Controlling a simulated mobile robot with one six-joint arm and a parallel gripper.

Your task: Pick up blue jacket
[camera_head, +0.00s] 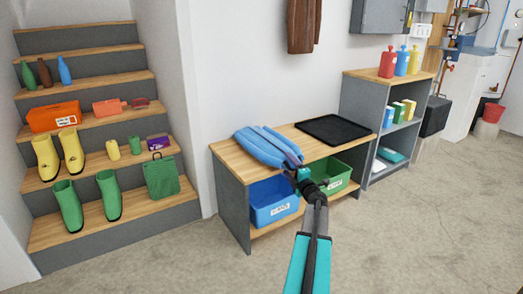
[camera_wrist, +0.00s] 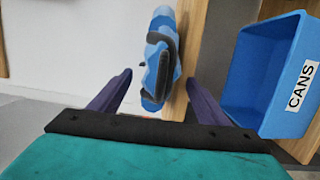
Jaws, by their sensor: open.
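The blue jacket (camera_head: 265,145) lies folded on the left part of the wooden bench top (camera_head: 300,135). In the wrist view the jacket (camera_wrist: 161,55) shows as a blue patterned bundle with dark parts, straight ahead in the gap between my fingers. My gripper (camera_head: 294,166) is at the jacket's right front end in the head view. In the wrist view my gripper (camera_wrist: 159,78) is open, with one purple finger on each side of the jacket's near end. I cannot tell whether the fingers touch it.
A blue bin (camera_head: 273,200) labelled CANS in the wrist view (camera_wrist: 262,75) and a green bin (camera_head: 330,176) sit on the shelf below. A black tray (camera_head: 333,130) lies right of the jacket. A brown jacket (camera_head: 304,25) hangs above. The floor in front is clear.

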